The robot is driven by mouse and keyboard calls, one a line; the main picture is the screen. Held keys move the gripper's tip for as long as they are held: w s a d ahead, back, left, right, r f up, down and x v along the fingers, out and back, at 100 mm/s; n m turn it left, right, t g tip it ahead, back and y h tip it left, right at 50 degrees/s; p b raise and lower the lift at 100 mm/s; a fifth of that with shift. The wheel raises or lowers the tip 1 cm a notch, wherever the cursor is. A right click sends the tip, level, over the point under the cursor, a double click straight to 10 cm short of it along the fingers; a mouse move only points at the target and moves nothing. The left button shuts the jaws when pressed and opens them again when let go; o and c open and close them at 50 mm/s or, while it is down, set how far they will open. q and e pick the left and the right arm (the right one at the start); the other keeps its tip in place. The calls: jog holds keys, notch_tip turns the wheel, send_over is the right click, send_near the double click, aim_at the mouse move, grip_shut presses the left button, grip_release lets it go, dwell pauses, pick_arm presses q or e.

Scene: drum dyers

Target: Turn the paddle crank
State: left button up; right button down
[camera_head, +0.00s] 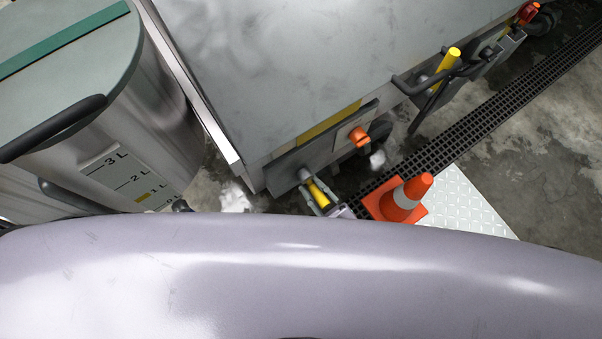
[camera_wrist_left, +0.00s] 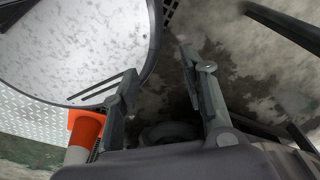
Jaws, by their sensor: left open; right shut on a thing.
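A yellow crank grip (camera_head: 322,195) shows at the near lower corner of the grey machine (camera_head: 280,60) in the head view. My right gripper (camera_head: 320,192) is shut around this grip, with its fingers on either side. The crank's arm and hub are mostly hidden by the gripper and the machine's edge. A second yellow handle (camera_head: 447,62) stands farther along the same side, by a dark bar. My left gripper (camera_wrist_left: 160,72) is open and empty in the left wrist view, its two fingers wide apart over the floor. I cannot make it out in the head view.
An orange knob (camera_head: 358,137) sticks out of the machine's side. A traffic cone (camera_head: 405,198) stands by the floor grate (camera_head: 480,110) and tread plate (camera_head: 462,205). A metal drum (camera_head: 150,130) with litre marks stands at left. A round metal surface (camera_wrist_left: 75,45) is near my left gripper.

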jog(key=shift+s+a+m+t+h, duration=0.45)
jog(key=shift+a+m+t, duration=0.1)
jog(key=shift+m, duration=0.65)
jog(key=c, duration=1.6)
grip_release()
pick_arm(q)
jog(key=shift+s+a+f, duration=0.1)
jog(key=shift+s+a, duration=0.1)
jog(key=shift+a, duration=0.25)
jog(key=shift+s+a, duration=0.2)
jog(key=shift+a, duration=0.25)
pick_arm(e)
jog(key=shift+o, duration=0.8)
